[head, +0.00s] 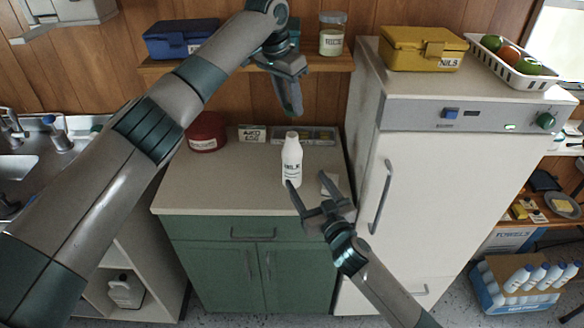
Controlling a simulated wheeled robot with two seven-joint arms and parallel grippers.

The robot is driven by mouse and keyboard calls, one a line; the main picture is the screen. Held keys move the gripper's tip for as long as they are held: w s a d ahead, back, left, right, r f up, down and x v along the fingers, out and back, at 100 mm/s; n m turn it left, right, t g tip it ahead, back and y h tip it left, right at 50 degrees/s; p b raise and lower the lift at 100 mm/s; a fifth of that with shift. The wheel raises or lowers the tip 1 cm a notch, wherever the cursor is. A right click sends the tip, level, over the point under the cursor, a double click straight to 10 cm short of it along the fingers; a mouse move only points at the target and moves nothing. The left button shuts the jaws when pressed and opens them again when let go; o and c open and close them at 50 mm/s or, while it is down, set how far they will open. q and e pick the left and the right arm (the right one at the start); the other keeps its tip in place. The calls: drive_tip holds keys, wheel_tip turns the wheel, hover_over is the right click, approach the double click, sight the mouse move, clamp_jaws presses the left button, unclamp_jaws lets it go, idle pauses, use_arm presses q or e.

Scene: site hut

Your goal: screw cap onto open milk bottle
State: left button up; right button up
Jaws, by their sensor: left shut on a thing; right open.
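The white milk bottle (292,163) stands upright on the counter (230,183). Its narrow neck points up; I cannot make out the detail of its mouth. My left gripper (291,108) is above the bottle, pointing down, with its fingers shut and a gap between them and the bottle top. The cap is hidden by its fingers. My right gripper (308,184) is open at the front right of the bottle, low over the counter. One fingertip overlaps the bottle's lower part in the picture; I cannot tell whether it touches.
A red round tin (207,132), a small sign (252,134) and a grey tray (305,135) stand at the counter's back. A small white item (330,184) lies right of the bottle. The fridge (430,180) bounds the right side. A shelf with a jar (333,35) hangs behind.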

sight(296, 165)
drive_tip(key=shift+w, duration=0.15)
drive_tip(key=x, duration=1.1)
drive_tip(key=shift+w+a, duration=0.15)
drive_tip(key=shift+w, duration=0.15)
drive_tip(key=c, duration=1.6)
use_arm(q)
drive_tip(key=shift+f, duration=2.5)
drive_tip(key=shift+f, duration=0.1)
drive_tip(key=shift+f, duration=0.8)
drive_tip(key=shift+f, duration=0.55)
